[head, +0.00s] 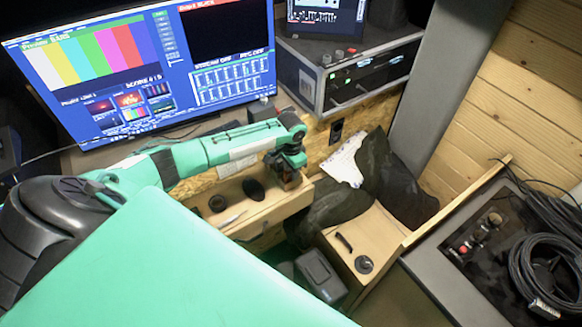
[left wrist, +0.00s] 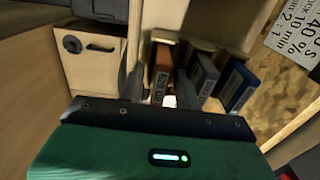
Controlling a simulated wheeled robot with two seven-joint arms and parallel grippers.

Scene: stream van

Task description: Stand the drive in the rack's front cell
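An orange-brown drive with a pale label shows in the left wrist view (left wrist: 161,68), between the two dark fingers of my left gripper (left wrist: 160,88). The fingers lie close along both its sides, and the gripper looks shut on it. In the head view my left gripper (head: 287,176) is over the wooden ledge, with a small brown part of the drive below it. In the left wrist view a dark drive (left wrist: 204,72) and a blue drive (left wrist: 238,84) stand to the right in the wooden rack. The drive's lower end is hidden. My right gripper is not in view.
In the head view a wooden drawer front (head: 262,215) has dark round items and a pale object on top. A large monitor (head: 150,75) stands behind my left arm. A black equipment case (head: 350,72) sits at the back. Coiled cables (head: 550,270) lie at right.

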